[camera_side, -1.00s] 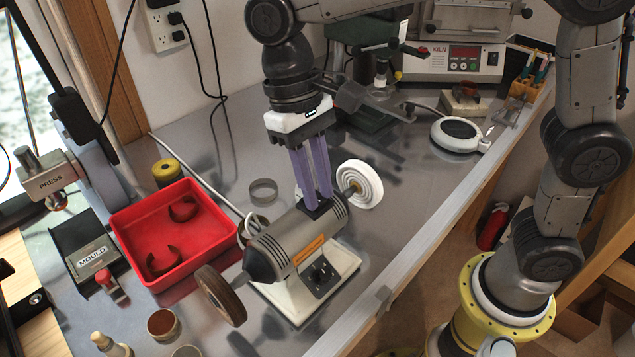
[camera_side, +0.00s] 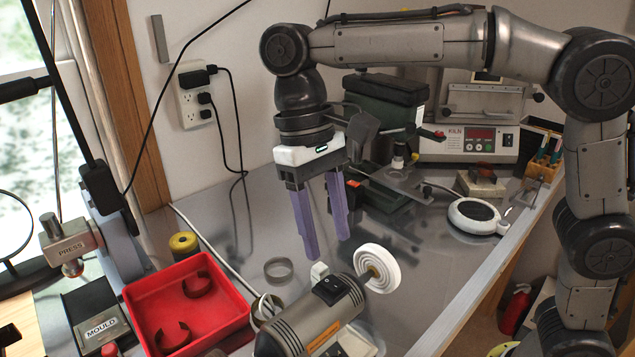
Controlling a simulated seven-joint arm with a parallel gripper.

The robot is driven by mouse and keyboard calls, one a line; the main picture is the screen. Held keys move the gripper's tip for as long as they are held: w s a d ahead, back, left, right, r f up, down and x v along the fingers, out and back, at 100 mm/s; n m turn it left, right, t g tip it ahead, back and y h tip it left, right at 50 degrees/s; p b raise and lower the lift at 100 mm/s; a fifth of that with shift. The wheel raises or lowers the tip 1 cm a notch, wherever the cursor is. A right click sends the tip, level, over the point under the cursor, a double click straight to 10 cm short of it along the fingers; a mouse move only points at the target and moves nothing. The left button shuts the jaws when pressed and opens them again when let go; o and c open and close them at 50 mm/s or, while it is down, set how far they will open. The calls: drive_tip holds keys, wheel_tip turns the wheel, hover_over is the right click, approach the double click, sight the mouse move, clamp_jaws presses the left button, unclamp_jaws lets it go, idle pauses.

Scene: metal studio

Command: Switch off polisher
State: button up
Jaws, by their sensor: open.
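The polisher (camera_side: 300,327) is a grey motor body with an orange label, low in the middle of the picture. A white ringed buffing wheel (camera_side: 376,268) is on its far end. Its other end and base are partly cut off by the lower edge. A black rocker switch (camera_side: 330,289) sits on top of the motor body, in plain view; I cannot tell which way it is set. My gripper (camera_side: 326,247) points down with its two purple fingers apart and nothing between them. In the picture its fingertips are above the switch, clear of the polisher.
A red tray (camera_side: 240,318) with curved dark pieces stands left of the polisher. A kiln (camera_side: 470,140) and a round white-rimmed device (camera_side: 475,215) stand at the back right. A wall outlet (camera_side: 193,100) with black cables is behind.

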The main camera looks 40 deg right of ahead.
drive_tip(key=v, duration=0.7)
drive_tip(key=shift+r, duration=0.15)
drive_tip(key=s+d+r+m+t+y, duration=0.1)
drive_tip(key=s+d+r+m+t, duration=0.2)
drive_tip(key=s+d, duration=0.85)
drive_tip(key=s+d+f+n+t, duration=0.1)
drive_tip(key=d+f, duration=0.3)
drive_tip(key=f, duration=0.4)
drive_tip(key=s+d+f+n+t+h, duration=0.1)
drive_tip(key=s+d+f+n+t, duration=0.1)
drive_tip(key=f, duration=0.6)
drive_tip(key=shift+s+d+f+t, duration=0.2)
drive_tip(key=shift+s+d+t, duration=0.45)
drive_tip(key=shift+d+t, duration=0.55)
drive_tip(key=shift+a, duration=0.15)
